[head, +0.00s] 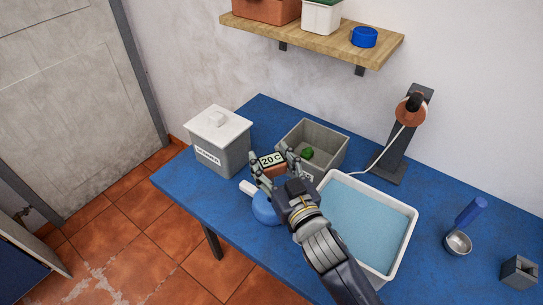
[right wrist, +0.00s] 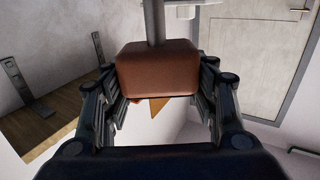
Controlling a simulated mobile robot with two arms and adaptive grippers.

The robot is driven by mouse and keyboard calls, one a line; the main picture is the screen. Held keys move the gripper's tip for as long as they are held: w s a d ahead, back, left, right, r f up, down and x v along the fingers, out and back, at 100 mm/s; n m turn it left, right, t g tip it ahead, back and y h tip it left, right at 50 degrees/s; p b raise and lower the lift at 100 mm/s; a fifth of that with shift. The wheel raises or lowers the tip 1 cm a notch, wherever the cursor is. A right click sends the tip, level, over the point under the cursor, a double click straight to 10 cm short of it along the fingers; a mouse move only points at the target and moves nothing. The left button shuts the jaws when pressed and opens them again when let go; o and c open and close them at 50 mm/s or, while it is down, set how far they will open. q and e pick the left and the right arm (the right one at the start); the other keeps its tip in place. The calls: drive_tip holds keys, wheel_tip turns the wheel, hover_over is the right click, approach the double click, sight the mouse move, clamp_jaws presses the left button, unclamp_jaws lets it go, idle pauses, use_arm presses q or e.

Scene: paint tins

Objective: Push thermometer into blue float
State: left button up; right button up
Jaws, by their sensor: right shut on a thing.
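The thermometer (head: 272,161) has a brown body and a pale display reading "20 C". My right gripper (head: 275,168) is shut on its body, above the table's front part. In the right wrist view the brown thermometer body (right wrist: 157,72) sits between both fingers, with a grey stem running up out of the frame. A round blue thing (head: 265,209), seemingly the blue float, is beside and partly behind my right gripper, in front of the basin. A white piece (head: 247,187) shows at its left; I cannot tell whether they are joined. My left gripper is out of view.
On the blue table (head: 455,200) are a lidded grey bin (head: 219,151), an open grey box (head: 335,150) with a green thing inside, a white water basin (head: 407,232), a lamp-like stand (head: 400,150), a ladle (head: 460,240) and a dark block (head: 519,271). A shelf (head: 330,38) hangs above.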

sight(276, 177)
drive_tip(key=shift+w+p, duration=0.1)
drive_tip(key=shift+p, duration=0.25)
wheel_tip(276, 177, down, 2)
drive_tip(key=shift+f+b, duration=0.15)
drive_tip(key=shift+b, duration=0.85)
drive_tip(key=shift+f+b, duration=0.3)
drive_tip(key=shift+f, duration=0.1)
wheel_tip(276, 177, down, 2)
drive_tip(key=shift+f+b, duration=0.1)
drive_tip(key=shift+b, duration=0.7)
drive_tip(key=shift+f, duration=0.3)
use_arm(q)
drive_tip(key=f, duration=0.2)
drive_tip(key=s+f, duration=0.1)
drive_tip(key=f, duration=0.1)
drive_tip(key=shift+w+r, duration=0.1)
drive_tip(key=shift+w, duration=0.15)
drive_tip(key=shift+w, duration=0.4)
